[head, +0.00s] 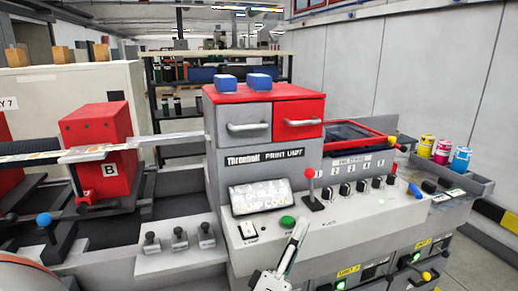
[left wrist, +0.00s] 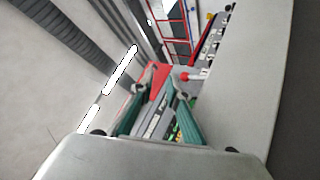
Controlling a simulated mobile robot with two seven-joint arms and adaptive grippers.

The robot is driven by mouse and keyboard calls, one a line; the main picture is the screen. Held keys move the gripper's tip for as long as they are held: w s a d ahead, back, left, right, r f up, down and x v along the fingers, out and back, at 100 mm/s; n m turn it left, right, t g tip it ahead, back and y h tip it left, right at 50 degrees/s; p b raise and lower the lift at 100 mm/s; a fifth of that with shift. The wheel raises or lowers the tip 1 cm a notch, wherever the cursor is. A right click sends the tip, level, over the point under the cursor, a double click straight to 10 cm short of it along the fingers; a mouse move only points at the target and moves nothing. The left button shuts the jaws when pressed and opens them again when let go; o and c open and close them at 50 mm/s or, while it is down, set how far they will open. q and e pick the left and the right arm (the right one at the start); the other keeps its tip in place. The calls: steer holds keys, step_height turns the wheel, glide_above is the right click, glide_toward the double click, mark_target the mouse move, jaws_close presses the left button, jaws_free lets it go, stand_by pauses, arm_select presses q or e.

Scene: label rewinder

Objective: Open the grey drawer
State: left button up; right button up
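The grey drawer (head: 240,127) is the left one of two drawers under the red top of the print unit. It has a pale bar handle (head: 248,127) and its front looks flush with the housing. My left gripper (head: 297,232) shows at the bottom middle of the head view, in front of the control panel, below and apart from the drawer. In the left wrist view its two green-padded fingers (left wrist: 156,88) stand apart with no object gripped between them. The drawer cannot be made out clearly in that view. My right gripper is not in view.
A red drawer (head: 299,119) with its own handle is right beside. A red-knobbed lever (head: 310,185), a green button (head: 287,222) and a tilted screen (head: 260,196) stand below the drawers. Paint cans (head: 442,151) stand at right.

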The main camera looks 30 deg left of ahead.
arm_select(q)
steer(key=a+r+n+t+y, duration=0.1)
steer(key=a+r+n+y, duration=0.4)
steer(key=r+n+y, duration=0.75)
steer(key=m+g+y+b, duration=0.3)
steer(key=m+g, duration=1)
steer(key=m, duration=2.3)
glide_toward(250, 129)
steer(key=w+a+y, duration=0.1)
steer(key=w+a, duration=0.2)
steer(key=shift+n, duration=0.25)
steer(key=p+x, duration=0.2)
steer(key=x, duration=0.3)
steer(key=shift+w+a, duration=0.1)
steer(key=shift+w, duration=0.05)
steer(key=shift+w+a+r, duration=0.1)
steer(key=shift+w+a, duration=0.3)
steer(key=shift+a, duration=0.05)
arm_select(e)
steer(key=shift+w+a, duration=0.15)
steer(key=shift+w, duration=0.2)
arm_select(q)
jaws_close()
